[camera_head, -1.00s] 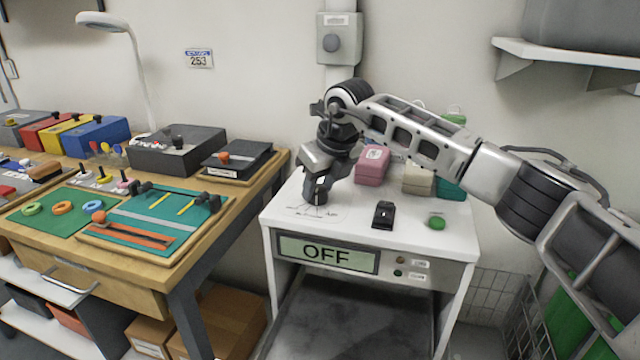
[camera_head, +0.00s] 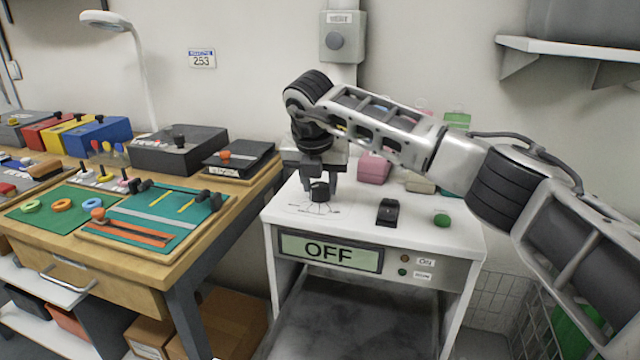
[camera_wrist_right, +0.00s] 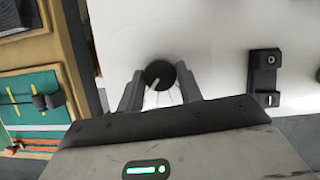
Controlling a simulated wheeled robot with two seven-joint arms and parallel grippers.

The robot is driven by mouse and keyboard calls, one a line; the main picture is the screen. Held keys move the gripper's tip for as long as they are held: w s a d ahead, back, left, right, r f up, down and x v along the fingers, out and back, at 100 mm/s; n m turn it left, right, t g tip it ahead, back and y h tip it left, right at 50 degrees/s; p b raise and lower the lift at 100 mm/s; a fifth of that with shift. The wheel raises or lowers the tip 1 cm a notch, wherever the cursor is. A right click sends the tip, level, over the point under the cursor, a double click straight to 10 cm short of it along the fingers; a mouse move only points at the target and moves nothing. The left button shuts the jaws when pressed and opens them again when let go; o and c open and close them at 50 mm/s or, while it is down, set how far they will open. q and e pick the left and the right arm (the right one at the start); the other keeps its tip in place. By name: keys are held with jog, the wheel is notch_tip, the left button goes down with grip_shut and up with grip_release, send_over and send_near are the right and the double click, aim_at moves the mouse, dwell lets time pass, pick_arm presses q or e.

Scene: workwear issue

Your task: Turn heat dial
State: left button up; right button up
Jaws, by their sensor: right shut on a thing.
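The heat dial (camera_head: 319,191) is a black round knob on the white top of the machine (camera_head: 350,232), with scale lines printed around it. In the right wrist view the dial (camera_wrist_right: 158,74) shows a pale pointer line slanting toward the lower left. My right gripper (camera_head: 320,188) points down from above and is shut on the dial, one finger on each side. In the right wrist view the fingers (camera_wrist_right: 159,85) flank the knob. The display (camera_head: 330,252) on the machine's front reads OFF. My left gripper is not in view.
A black rocker-like switch (camera_head: 387,212) and a green button (camera_head: 441,220) sit right of the dial. Pink packs (camera_head: 374,168) stand behind. A wooden workbench (camera_head: 160,275) with boards and boxes is at left. A grey wall box (camera_head: 342,40) hangs above.

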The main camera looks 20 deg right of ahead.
jog(key=shift+r+m, duration=0.1)
jog(key=shift+m, duration=0.5)
jog(key=o, duration=1)
jog(key=v, duration=1.6)
jog(key=shift+w+a+b, duration=0.25)
jog(key=shift+a+b, duration=0.05)
